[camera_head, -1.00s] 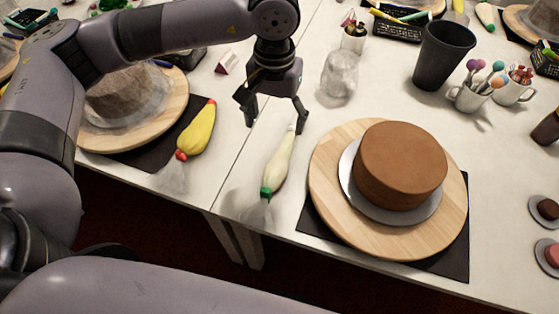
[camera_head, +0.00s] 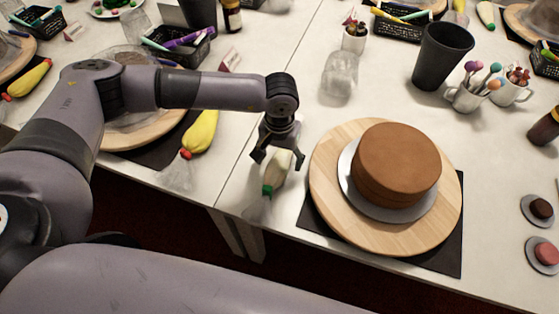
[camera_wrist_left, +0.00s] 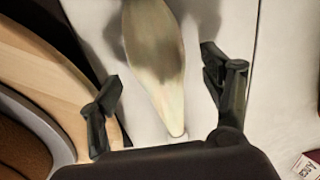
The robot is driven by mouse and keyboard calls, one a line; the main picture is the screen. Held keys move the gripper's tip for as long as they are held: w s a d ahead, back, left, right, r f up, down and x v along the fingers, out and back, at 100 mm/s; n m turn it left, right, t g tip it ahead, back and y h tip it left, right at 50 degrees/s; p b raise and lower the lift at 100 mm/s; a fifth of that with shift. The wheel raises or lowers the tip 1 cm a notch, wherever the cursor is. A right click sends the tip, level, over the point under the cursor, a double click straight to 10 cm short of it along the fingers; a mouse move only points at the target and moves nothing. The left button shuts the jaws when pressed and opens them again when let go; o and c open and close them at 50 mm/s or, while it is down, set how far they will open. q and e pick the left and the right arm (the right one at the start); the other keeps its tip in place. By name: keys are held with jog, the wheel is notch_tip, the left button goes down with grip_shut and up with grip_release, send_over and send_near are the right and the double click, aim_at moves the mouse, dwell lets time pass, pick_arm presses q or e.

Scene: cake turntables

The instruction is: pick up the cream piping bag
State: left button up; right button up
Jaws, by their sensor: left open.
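The cream piping bag (camera_head: 277,177) lies on the white table, with its green collar toward the front edge. My left gripper (camera_head: 279,162) is above the bag and hides its far part. In the left wrist view the cream piping bag (camera_wrist_left: 155,60) lies between the two spread fingers of my left gripper (camera_wrist_left: 165,95), with a gap on each side. The gripper is open and holds nothing. My right gripper is not in view.
A chocolate cake (camera_head: 397,165) stands on a wooden turntable (camera_head: 330,205) right of the bag. A yellow piping bag (camera_head: 201,132) lies to the left. A clear glass jar (camera_head: 340,74) and a black cup (camera_head: 442,57) stand behind.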

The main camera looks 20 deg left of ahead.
aim_at(280, 160)
pick_arm(q)
jog(key=shift+f, duration=0.7)
jog(key=shift+c, duration=0.3)
jog(key=c, duration=0.7)
jog(key=shift+r, duration=0.1)
jog(key=shift+c, duration=0.2)
notch_tip(280, 160, up, 20)
jog(key=b, duration=0.2)
